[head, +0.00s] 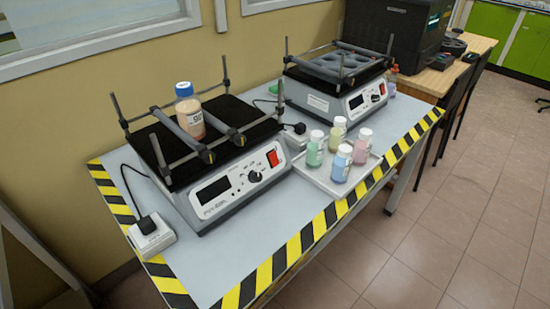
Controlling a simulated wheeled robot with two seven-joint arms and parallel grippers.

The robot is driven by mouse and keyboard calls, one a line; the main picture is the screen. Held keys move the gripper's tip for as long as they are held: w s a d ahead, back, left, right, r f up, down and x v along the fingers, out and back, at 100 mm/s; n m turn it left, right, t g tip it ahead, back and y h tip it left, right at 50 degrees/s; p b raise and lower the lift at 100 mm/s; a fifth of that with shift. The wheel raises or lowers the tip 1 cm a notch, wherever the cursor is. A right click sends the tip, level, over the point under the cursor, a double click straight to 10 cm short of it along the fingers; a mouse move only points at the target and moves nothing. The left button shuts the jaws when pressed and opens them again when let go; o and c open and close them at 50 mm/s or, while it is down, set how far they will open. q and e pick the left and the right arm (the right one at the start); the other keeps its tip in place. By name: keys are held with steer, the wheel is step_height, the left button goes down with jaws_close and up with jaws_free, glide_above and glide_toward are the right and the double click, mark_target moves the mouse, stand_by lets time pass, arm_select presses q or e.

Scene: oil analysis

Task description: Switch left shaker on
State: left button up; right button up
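The left shaker (230,190) stands on the near part of a table. The switch position is too small to tell. The right shaker (335,103) stands farther back, with a dark display and a small red switch (382,88). Neither of my grippers is in view.
A white tray (315,178) with several small capped bottles sits just right of the left shaker. A white power socket (152,238) with a black plug lies at its left. The table (255,245) has a yellow-black striped edge. A black machine (395,40) stands behind.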

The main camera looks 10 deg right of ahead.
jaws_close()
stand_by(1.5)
